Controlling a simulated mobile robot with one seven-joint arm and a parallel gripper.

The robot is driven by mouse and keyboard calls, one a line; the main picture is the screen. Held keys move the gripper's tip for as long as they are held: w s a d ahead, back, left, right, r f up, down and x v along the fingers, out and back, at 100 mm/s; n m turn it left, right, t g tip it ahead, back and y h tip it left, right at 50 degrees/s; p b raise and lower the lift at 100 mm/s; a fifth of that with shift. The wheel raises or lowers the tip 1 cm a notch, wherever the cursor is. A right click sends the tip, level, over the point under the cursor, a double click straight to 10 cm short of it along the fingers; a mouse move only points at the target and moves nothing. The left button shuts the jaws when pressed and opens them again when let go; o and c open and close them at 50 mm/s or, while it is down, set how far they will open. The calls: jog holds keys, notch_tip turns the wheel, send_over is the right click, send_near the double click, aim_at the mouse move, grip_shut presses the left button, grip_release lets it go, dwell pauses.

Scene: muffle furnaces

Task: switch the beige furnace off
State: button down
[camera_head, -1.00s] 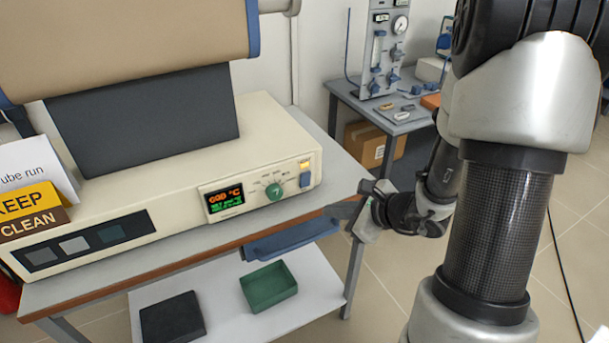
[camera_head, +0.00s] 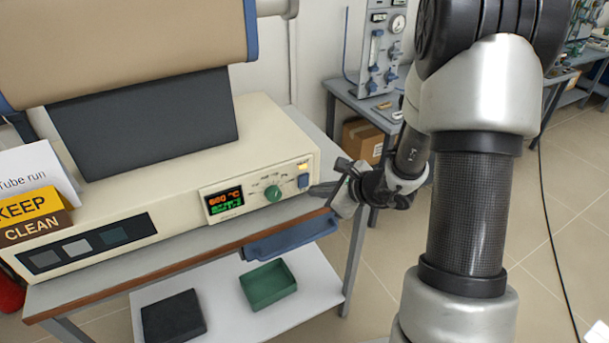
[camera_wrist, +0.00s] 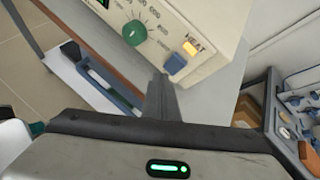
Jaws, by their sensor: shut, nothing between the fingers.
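The beige furnace (camera_head: 150,195) stands on a bench at the left in the head view. Its front panel carries a lit display (camera_head: 224,200) with orange and green digits, a green knob (camera_head: 273,193), and a blue rocker switch (camera_head: 303,181) below a lit amber lamp (camera_head: 302,165). The wrist view shows the blue switch (camera_wrist: 175,63), the amber lamp (camera_wrist: 190,47) and the green knob (camera_wrist: 134,32). My gripper (camera_head: 318,190) is shut and empty, just right of and slightly below the switch. In the wrist view its fingertips (camera_wrist: 160,82) point toward the panel near the switch; contact cannot be told.
A green tray (camera_head: 268,285) and a dark block (camera_head: 173,317) lie on the lower shelf. Signs (camera_head: 30,210) stand at the left. Another bench (camera_head: 350,95) stands behind. Floor at right is open.

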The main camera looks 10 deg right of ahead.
aim_at(302, 183)
jog(key=shift+w+a, duration=0.3)
jog(key=shift+w, duration=0.5)
jog(key=shift+w, duration=0.1)
dwell(1.4)
jog(key=shift+w+a+r, duration=0.1)
jog(key=shift+w+a, duration=0.05)
jog(key=shift+w, duration=0.15)
jog(key=shift+w+b, duration=0.3)
dwell(0.6)
jog(key=shift+s, duration=0.15)
jog(key=shift+s+d+b, duration=0.2)
jog(key=shift+s+b, duration=0.25)
jog(key=shift+s, duration=0.15)
